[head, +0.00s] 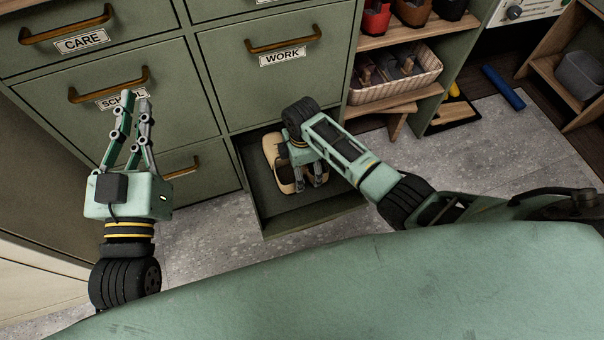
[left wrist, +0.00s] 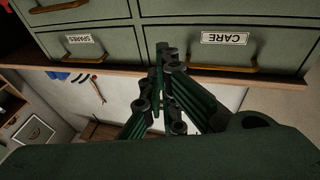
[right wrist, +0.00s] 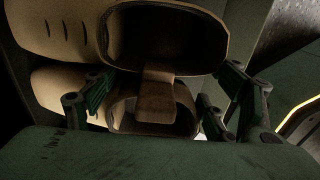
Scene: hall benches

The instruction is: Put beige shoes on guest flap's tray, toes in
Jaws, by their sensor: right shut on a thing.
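The pair of beige shoes (head: 271,151) is in the pulled-out flap's tray (head: 285,218), low in the green cabinet. My right gripper (head: 310,183) reaches down over the tray and is shut on the shoes. The right wrist view shows the beige shoes (right wrist: 75,25) side by side between the fingers, their dark openings near the gripper and slotted fronts at left. A brown tab lies between them. Whether they touch the tray floor is hidden. My left gripper (head: 135,97) is empty in front of the drawers, its fingers drawn together in the left wrist view (left wrist: 166,55).
Drawers labelled CARE (head: 82,42), SCHOOL (head: 115,98) and WORK (head: 282,56) surround the open flap. A shelf at right holds a basket (head: 400,85) of shoes. A blue roll (head: 503,88) lies on the floor. The grey floor (head: 215,230) before the cabinet is clear.

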